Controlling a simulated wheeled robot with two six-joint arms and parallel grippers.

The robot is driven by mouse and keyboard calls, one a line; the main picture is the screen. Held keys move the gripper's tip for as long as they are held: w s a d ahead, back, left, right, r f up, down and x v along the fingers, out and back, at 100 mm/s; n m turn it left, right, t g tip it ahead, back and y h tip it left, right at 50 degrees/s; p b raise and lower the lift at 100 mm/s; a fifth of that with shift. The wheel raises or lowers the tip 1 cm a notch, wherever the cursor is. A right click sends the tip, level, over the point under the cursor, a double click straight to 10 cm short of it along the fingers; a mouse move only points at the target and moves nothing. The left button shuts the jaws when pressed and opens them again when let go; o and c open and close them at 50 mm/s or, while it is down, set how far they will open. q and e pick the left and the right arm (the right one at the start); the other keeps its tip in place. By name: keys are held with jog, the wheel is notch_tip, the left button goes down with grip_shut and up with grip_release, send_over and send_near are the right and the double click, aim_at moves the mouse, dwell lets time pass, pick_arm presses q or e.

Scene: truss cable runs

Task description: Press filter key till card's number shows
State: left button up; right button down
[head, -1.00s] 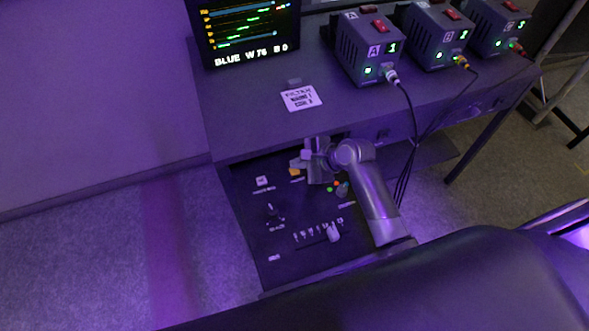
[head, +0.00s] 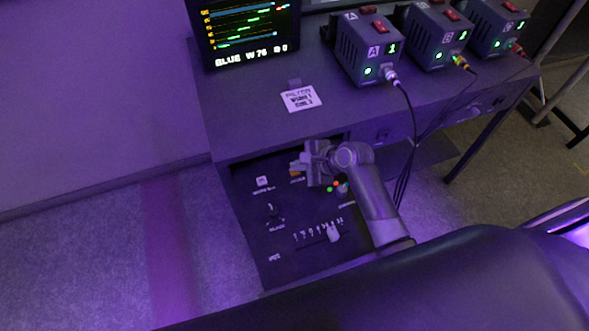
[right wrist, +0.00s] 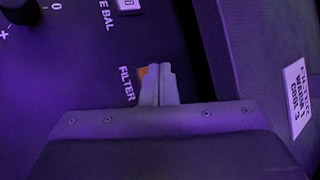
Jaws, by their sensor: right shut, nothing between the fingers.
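The orange filter key (head: 295,174) is on the dark control panel below the desk edge. In the right wrist view the key (right wrist: 142,71) shows beside the word FILTER, partly hidden by my fingers. My right gripper (head: 302,166) is shut and empty, its tips at the key; I cannot tell whether they touch or press it. The tips also show in the right wrist view (right wrist: 161,68). The white card (head: 301,98) lies on the desk; it seems to read FILTER, WARM 1, COOL 3. The monitor (head: 245,30) shows BLUE W 76 and a blurred last pair, perhaps B 0. My left gripper is out of view.
The panel also holds a white button (head: 262,181), a knob (head: 271,209) and a slider (head: 333,233). Small coloured buttons (head: 334,186) sit right of my gripper. Grey boxes (head: 368,50) with cables stand on the desk at the right.

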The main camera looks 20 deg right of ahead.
aim_at(299, 173)
jog(key=shift+f, duration=0.4)
dwell(0.5)
jog(key=shift+r, duration=0.1)
jog(key=shift+r+p, duration=0.7)
jog(key=shift+p, duration=0.55)
notch_tip(299, 173, up, 5)
jog(key=p, duration=0.6)
jog(key=shift+r, duration=0.1)
